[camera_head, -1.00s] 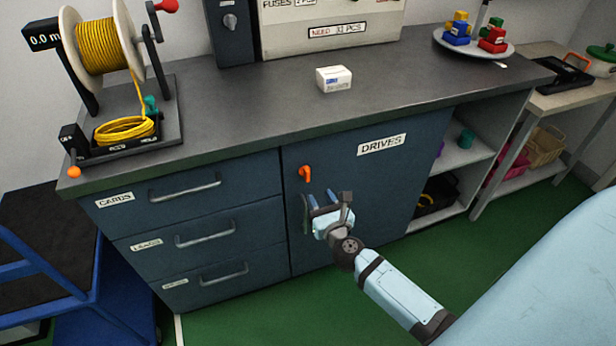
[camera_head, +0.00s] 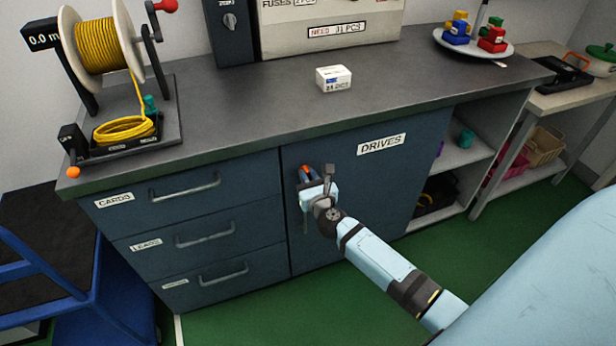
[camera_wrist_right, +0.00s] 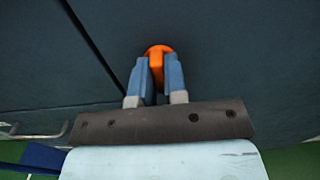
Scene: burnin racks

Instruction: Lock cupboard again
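The cupboard door (camera_head: 370,190), dark blue with a DRIVES label, is flush with the cabinet front. An orange lock knob (camera_wrist_right: 158,51) sits near its upper left edge; in the head view it is mostly covered by my right gripper (camera_head: 306,175). In the wrist view the two blue fingers of the right gripper (camera_wrist_right: 158,75) stand on either side of the knob's grip, which fills the narrow gap between them; the gripper looks shut on it. The door's handle is largely hidden behind my gripper. My left gripper is in neither view.
Drawers with bar handles (camera_head: 205,234) are left of the door. An open shelf (camera_head: 462,155) is to the right. The worktop (camera_head: 235,110) above carries a yellow cable reel (camera_head: 103,50) and a small white box (camera_head: 334,78). Green floor (camera_head: 240,322) lies in front.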

